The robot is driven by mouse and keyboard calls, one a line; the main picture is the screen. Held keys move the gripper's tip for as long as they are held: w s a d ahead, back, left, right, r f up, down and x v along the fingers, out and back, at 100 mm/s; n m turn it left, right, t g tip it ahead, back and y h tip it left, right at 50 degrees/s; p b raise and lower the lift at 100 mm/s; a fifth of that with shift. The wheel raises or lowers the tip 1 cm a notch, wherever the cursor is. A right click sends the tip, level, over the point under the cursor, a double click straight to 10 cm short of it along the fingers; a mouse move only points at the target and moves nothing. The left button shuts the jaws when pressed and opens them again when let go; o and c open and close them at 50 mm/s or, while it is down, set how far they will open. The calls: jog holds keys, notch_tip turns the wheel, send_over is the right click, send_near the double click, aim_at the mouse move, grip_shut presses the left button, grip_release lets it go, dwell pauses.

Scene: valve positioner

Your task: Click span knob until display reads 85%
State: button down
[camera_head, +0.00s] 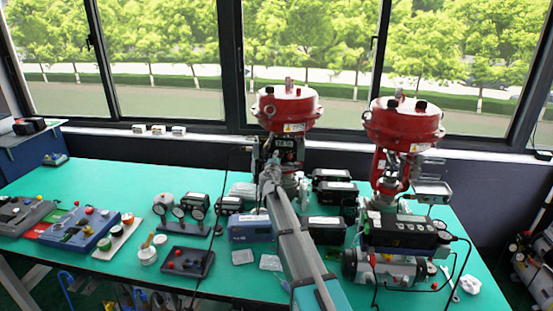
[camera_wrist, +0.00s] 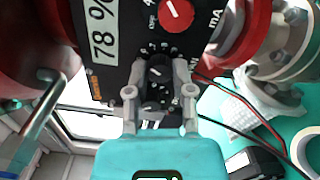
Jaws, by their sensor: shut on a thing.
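The display (camera_wrist: 103,30) in the wrist view reads 78 % and sits on a black panel (camera_wrist: 133,55). A red knob (camera_wrist: 176,14) with a white pointer line and "mA" beside it is at the top of the panel. A small black knob (camera_wrist: 159,72) with a white mark is below it. I cannot read a span label there. My gripper (camera_wrist: 159,76) is shut on the black knob, one grey finger on each side. In the head view my arm reaches to the left red valve (camera_head: 287,108), and the gripper tips are too small to make out.
A second red valve (camera_head: 404,122) stands to the right on the green table (camera_head: 110,178). Gauges, boxes and small devices crowd the left and middle. In the wrist view, red and black cables (camera_wrist: 222,93) run right, near a tape roll (camera_wrist: 306,152).

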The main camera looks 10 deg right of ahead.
jog(key=shift+c, duration=2.4)
grip_release()
jog(key=shift+s, duration=0.1)
jog(key=v, duration=1.1)
jog(key=shift+s, duration=0.35)
jog(key=shift+a, duration=0.1)
